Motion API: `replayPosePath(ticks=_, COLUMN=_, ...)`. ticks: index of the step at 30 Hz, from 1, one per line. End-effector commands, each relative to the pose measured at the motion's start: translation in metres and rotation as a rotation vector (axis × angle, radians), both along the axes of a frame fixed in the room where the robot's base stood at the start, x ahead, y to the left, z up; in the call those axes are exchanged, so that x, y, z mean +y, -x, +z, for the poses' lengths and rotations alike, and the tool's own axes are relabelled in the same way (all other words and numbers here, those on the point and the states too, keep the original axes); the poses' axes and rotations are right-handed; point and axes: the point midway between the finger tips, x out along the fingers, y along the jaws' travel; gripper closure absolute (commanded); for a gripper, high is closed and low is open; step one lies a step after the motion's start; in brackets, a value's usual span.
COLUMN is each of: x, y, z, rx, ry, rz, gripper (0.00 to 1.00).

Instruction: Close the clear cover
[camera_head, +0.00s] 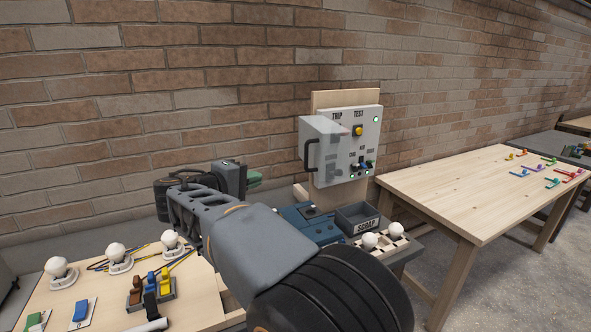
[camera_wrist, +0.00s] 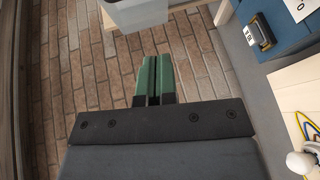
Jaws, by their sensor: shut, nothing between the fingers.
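The clear cover (camera_head: 322,140) is a see-through box with a dark handle (camera_head: 309,156) on its left side. It stands out from the left part of the white panel (camera_head: 371,125), swung away from it, with the panel's right part bare. The panel carries buttons and small lights on an upright wooden board. My gripper (camera_head: 253,178) has green fingers, is shut and empty, and is left of and a little below the handle, with a gap in the picture. In the wrist view the shut fingers (camera_wrist: 153,80) point toward a pale see-through edge, probably the cover (camera_wrist: 135,14).
A brick wall (camera_head: 150,90) runs behind. A grey scrap bin (camera_head: 357,218) and white bulbs (camera_head: 370,240) sit below the panel. Bulbs and coloured switches (camera_head: 150,290) are on the left bench. A wooden table (camera_head: 470,190) stands right. My arm crosses the foreground.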

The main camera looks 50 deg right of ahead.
Motion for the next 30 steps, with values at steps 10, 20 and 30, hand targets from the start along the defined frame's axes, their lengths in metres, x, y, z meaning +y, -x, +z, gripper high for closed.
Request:
replayPosePath(ticks=10, x=-0.029, y=-0.015, z=0.022, rx=-0.008, ry=0.177, rz=-0.034, gripper=1.00)
replayPosePath(ticks=20, x=-0.092, y=-0.017, z=0.021, rx=-0.005, ry=0.174, rz=-0.034, gripper=1.00)
replayPosePath(ticks=30, x=-0.130, y=0.000, z=0.020, rx=-0.007, ry=0.174, rz=-0.033, gripper=1.00)
